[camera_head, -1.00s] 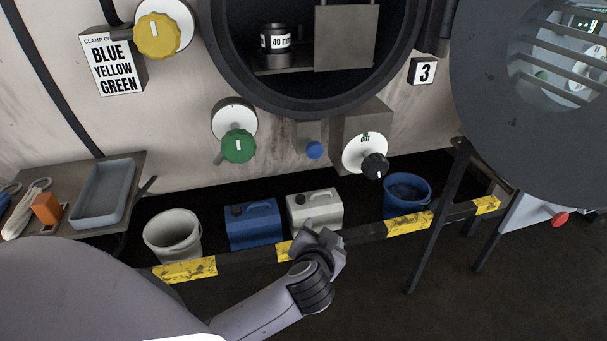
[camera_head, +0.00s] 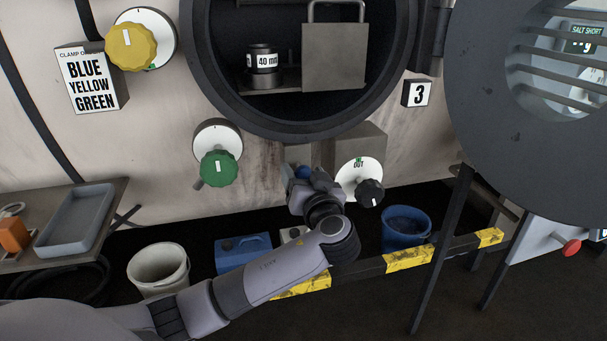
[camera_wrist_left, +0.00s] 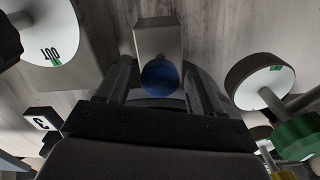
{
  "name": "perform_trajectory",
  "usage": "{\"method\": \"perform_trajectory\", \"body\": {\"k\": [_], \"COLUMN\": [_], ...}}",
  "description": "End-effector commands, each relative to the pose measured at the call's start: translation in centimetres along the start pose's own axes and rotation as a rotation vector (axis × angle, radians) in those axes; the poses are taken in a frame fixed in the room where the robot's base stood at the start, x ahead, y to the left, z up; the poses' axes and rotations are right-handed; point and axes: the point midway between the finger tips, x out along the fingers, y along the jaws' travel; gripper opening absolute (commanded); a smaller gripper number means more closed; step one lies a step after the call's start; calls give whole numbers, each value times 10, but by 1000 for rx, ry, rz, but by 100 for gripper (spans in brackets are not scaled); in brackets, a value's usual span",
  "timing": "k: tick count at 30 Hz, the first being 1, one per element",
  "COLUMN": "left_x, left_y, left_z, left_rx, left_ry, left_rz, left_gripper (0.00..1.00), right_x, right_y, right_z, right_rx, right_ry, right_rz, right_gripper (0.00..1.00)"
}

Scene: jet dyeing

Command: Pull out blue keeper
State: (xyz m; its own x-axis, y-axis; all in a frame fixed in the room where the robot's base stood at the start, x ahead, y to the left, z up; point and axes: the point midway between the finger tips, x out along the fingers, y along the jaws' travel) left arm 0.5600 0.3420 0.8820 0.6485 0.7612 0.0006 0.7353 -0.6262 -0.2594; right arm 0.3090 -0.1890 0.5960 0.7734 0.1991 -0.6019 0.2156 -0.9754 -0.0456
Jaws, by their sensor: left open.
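The blue keeper is a round blue knob (camera_head: 302,172) on the grey block below the round opening. It is mostly hidden behind my left gripper (camera_head: 305,179) in the head view. In the left wrist view the blue knob (camera_wrist_left: 160,77) shows in front of the end of its grey block (camera_wrist_left: 158,38). My left gripper (camera_wrist_left: 160,82) is open, with one finger on each side of the knob and gaps visible on both sides. My right gripper is in neither view.
A green knob (camera_head: 218,168) is left of the keeper and a black knob on a white dial (camera_head: 358,180) is right of it. A yellow knob (camera_head: 131,47) is at upper left. Buckets and canisters stand below, behind a black and yellow rail (camera_head: 409,258).

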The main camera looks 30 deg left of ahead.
Motion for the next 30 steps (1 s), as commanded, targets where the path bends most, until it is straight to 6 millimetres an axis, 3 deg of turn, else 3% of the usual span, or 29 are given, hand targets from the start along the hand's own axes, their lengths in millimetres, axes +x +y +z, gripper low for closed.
{"method": "perform_trajectory", "body": {"k": [10,11,16,17,22,30], "left_x": [7,7,6,6,4,-22], "left_y": [0,0,0,0,1,0], "left_z": [0,0,0,0,0,1], "left_rx": [0,0,0,0,-1,-2], "left_ry": [0,0,0,0,0,-2], "left_rz": [1,1,1,1,3,2], "left_gripper": [67,60,5,0,0,0], "right_x": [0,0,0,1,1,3], "right_y": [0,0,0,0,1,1], "right_z": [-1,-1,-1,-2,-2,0], "right_rx": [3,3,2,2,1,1], "right_ry": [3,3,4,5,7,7], "right_rz": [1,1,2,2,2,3], "right_gripper": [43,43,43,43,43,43]}}
